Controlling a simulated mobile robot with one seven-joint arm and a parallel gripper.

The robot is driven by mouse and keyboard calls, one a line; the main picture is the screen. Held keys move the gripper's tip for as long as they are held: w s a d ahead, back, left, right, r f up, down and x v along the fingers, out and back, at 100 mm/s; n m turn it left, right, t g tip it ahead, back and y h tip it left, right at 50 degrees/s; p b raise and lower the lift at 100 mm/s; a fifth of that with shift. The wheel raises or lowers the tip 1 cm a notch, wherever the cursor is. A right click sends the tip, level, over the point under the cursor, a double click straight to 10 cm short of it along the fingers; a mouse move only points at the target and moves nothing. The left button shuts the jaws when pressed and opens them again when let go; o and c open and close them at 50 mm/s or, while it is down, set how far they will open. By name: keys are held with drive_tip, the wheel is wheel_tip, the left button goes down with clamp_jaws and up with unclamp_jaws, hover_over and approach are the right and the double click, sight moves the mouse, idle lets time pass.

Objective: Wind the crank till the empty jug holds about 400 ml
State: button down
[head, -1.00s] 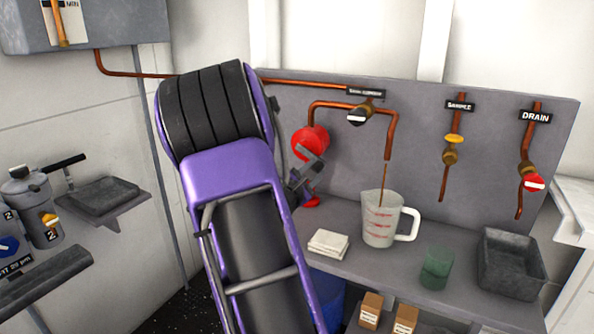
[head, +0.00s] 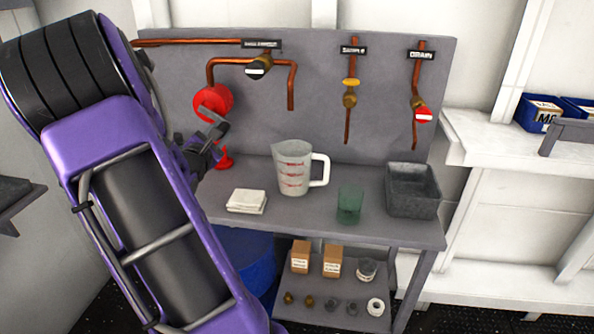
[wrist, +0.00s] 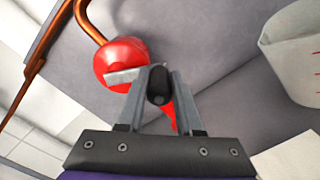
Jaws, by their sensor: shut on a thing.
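The white translucent jug (head: 292,168), with red marks and a handle on its right, stands upright on the bench under the copper spout (head: 291,100). No stream shows below the spout, and I cannot read the level in the jug. Part of the jug (wrist: 297,55) is at the right of the wrist view. The red crank pump (head: 213,101) is on the back panel; its body (wrist: 122,62) also shows in the wrist view. My gripper (wrist: 158,88) is shut on the dark knob of the crank handle (wrist: 159,84), in front of the pump.
White cloths (head: 246,201) lie left of the jug. A green beaker (head: 349,204) and a grey bin (head: 412,190) stand to its right. Sample (head: 349,93) and drain (head: 421,110) valves hang on the panel. Boxes and small parts sit on the lower shelf (head: 325,310).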

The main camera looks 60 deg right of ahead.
drive_tip(key=shift+s+d+f, duration=0.2)
drive_tip(key=shift+s+f, duration=0.05)
drive_tip(key=shift+s, duration=0.15)
drive_tip(key=shift+w+a+f+p, duration=0.65)
drive_tip(key=shift+w+a, duration=1.85)
drive_tip(key=shift+w, duration=3.3)
drive_tip(key=shift+w+r+p, duration=0.7)
drive_tip(key=shift+r+p, duration=1.1)
drive_tip(key=shift+r, duration=2.4)
drive_tip(key=s+d+r+b, duration=0.2)
drive_tip(key=s+r, duration=0.3)
drive_tip(key=s, duration=0.2)
drive_tip(key=shift+d, duration=0.25)
drive_tip(key=shift+s+f, duration=0.1)
drive_tip(key=shift+s, duration=0.1)
